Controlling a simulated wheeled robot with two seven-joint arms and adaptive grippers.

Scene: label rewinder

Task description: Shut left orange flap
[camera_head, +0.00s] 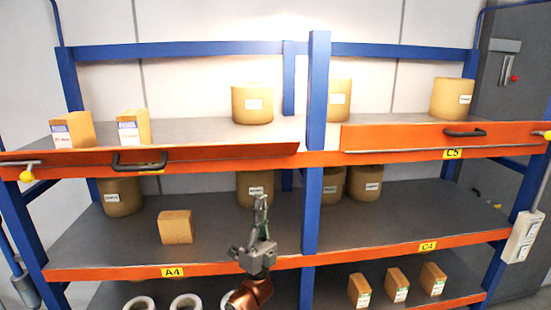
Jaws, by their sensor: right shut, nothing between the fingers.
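The left orange flap (220,153) runs along the front of the upper shelf, left of the middle blue post. A black handle (140,161) is on its front, left of its middle. Its face looks narrow and tilted, but its exact angle is hard to tell. My right gripper (260,204) points up in front of the middle shelf, left of the middle post. It is shut and empty, below and to the right of the handle, apart from the flap. My left gripper is not in view.
The right orange flap (410,136) has its own black handle (465,132). The blue middle post (315,120) stands close right of my gripper. Brown cylinders (252,104) and boxes (73,130) stand on the shelves. The middle shelf holds a box (175,227) left of my gripper.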

